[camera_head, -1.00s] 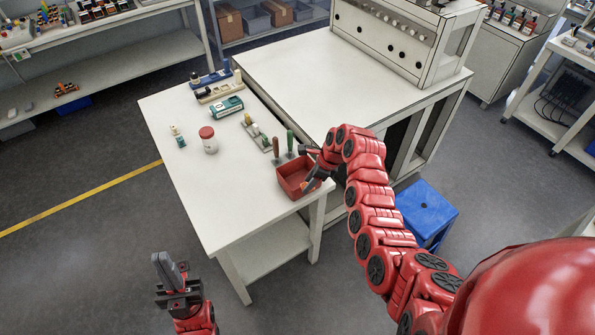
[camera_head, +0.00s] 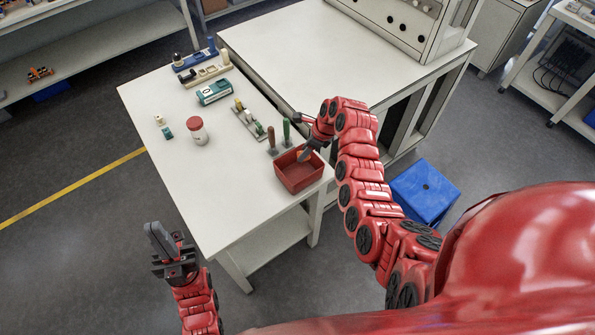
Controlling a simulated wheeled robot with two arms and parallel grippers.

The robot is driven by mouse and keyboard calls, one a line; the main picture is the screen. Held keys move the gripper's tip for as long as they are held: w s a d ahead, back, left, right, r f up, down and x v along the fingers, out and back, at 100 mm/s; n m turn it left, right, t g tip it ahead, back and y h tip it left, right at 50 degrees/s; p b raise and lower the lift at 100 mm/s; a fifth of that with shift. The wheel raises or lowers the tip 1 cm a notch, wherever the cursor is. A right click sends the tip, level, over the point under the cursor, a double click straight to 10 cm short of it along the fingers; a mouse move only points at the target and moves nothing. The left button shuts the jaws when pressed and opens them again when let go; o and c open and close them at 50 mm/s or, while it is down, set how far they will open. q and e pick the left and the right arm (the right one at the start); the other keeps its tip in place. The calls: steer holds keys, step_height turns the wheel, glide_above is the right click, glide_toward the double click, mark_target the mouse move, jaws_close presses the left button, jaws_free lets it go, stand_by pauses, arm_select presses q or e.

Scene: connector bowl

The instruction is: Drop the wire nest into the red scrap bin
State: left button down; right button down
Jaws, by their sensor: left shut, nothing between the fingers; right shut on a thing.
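The red scrap bin (camera_head: 298,178), an open square box, stands at the front right corner of the white table. My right gripper (camera_head: 303,155) reaches down over the bin's back rim, its fingers pointing toward the opening. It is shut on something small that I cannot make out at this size. I cannot clearly see the wire nest anywhere, and the inside of the bin looks empty where it shows. My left gripper (camera_head: 160,240) is shut and empty, held off the table's front left side over the floor.
Two screwdrivers (camera_head: 278,136) stand just behind the bin. A white jar with a red lid (camera_head: 198,132), small bottles (camera_head: 163,126), a teal device (camera_head: 215,92) and a tray of parts (camera_head: 248,118) are on the table. The table's front is clear. A blue stool (camera_head: 424,192) stands to the right.

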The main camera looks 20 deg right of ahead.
step_height(320, 180, down, 2)
steer(key=shift+w+f+b, duration=0.15)
steer(key=shift+f+b, duration=0.05)
steer(key=shift+b, duration=0.2)
steer(key=shift+r, duration=0.1)
steer(key=shift+c, duration=1.8)
jaws_free()
